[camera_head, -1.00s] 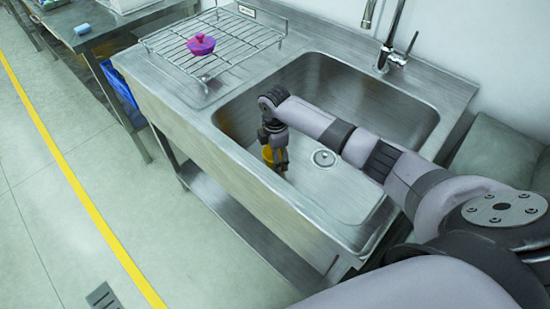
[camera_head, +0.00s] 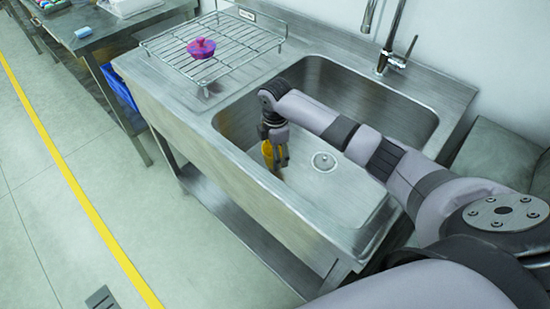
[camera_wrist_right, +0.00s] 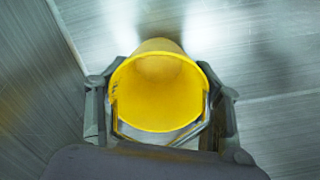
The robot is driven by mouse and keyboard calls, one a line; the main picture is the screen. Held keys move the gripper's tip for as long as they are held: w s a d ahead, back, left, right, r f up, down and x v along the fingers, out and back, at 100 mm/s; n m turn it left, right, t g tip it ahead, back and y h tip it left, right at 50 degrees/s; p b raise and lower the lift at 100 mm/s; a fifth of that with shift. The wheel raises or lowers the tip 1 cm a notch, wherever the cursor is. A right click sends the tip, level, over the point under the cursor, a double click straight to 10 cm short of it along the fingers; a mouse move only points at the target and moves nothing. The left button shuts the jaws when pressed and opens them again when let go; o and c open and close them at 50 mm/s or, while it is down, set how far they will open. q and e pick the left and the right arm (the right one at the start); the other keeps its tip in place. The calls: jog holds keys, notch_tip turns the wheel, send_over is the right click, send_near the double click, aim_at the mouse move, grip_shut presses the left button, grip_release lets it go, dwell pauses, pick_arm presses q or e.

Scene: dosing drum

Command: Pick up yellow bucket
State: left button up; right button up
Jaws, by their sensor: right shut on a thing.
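The yellow bucket (camera_head: 267,152) is in the steel sink basin (camera_head: 340,190), near its left wall, mostly hidden behind my right gripper (camera_head: 277,163) in the head view. In the right wrist view the bucket (camera_wrist_right: 160,92) fills the middle, its open mouth facing the camera and its inside empty. A thin handle shows at the near rim. The fingers of my right gripper (camera_wrist_right: 160,115) lie on both sides of the bucket and are shut on it. I cannot tell whether the bucket touches the basin floor. My left gripper is not in view.
A wire rack (camera_head: 235,62) with a pink-purple object (camera_head: 201,48) stands on the drainboard left of the basin. The faucet (camera_head: 392,45) rises behind the basin. The drain (camera_head: 323,162) lies right of the gripper. Another steel table (camera_head: 110,25) stands at upper left.

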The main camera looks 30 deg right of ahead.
notch_tip(320, 180, up, 17)
jog(key=shift+f, duration=0.1)
dwell(0.9)
